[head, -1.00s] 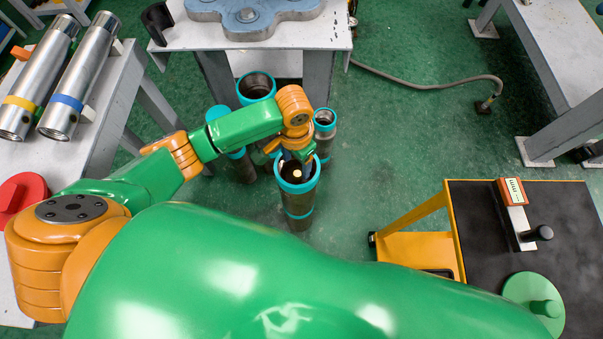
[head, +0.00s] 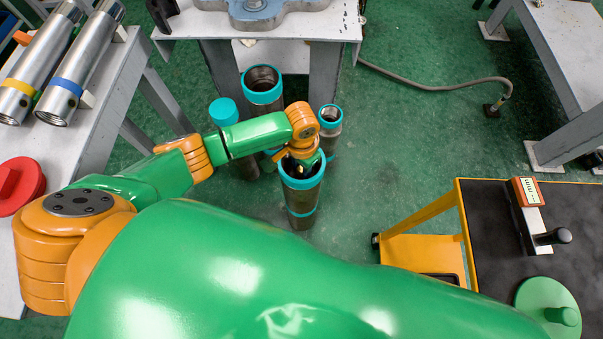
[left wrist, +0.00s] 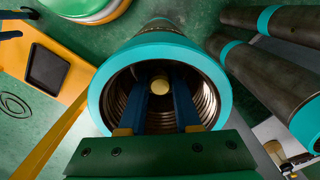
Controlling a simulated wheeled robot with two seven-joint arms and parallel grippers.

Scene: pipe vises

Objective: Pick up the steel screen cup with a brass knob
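A dark pipe with a teal collar (head: 302,184) stands upright on the floor. My left gripper (head: 301,163) points down into its mouth, with the fingertips hidden in the head view. In the left wrist view, the two dark blue fingers of my left gripper (left wrist: 161,95) reach inside the teal-collared pipe (left wrist: 103,95). A round brass knob (left wrist: 160,84) shows deep in the bore, between the fingertips. The fingers are apart, and I see no clear grip on the knob. The steel cup's body is mostly hidden in the dark bore. My right gripper is not in view.
Other teal-collared pipes (head: 263,88) (head: 330,115) stand close behind. A grey table (head: 185,22) is at the back. A yellow cart with a black top (head: 490,235) stands right. A bench with steel cylinders (head: 85,70) is left. A hose (head: 430,80) lies on the green floor.

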